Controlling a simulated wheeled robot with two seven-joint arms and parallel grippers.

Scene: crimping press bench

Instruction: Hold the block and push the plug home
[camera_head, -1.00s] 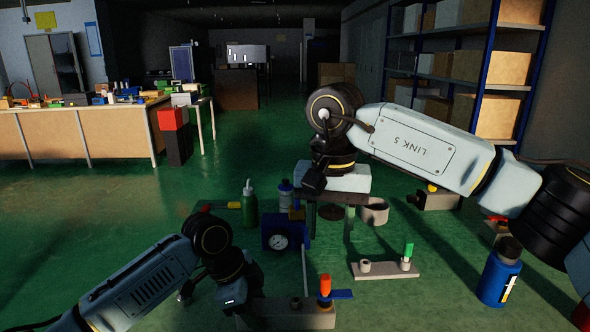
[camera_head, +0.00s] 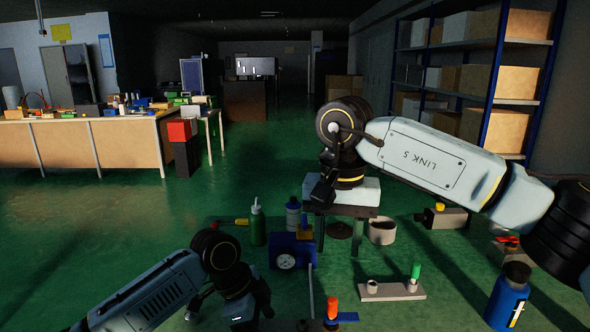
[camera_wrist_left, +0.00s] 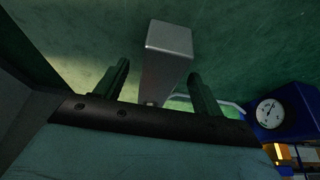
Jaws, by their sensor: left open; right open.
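A grey block (camera_head: 285,326) lies at the bottom edge of the head view, mostly cut off. An orange plug (camera_head: 332,307) stands upright at its right end; how deep it sits cannot be told. In the left wrist view a grey block (camera_wrist_left: 167,45) shows end-on between the two dark fingers of my open left gripper (camera_wrist_left: 159,70), with gaps on both sides. My right gripper (camera_head: 338,232) is open and points down, behind and above the orange plug. It holds nothing that I can see. A second grey block (camera_head: 378,292) with a green plug (camera_head: 415,271) lies to the right.
A blue gauge box (camera_head: 289,246) stands behind the left gripper, with a green bottle (camera_head: 257,225) beyond it. A white cup (camera_head: 382,231) is right of the right gripper. A blue bottle (camera_head: 507,296) stands at the front right. Open green surface lies between.

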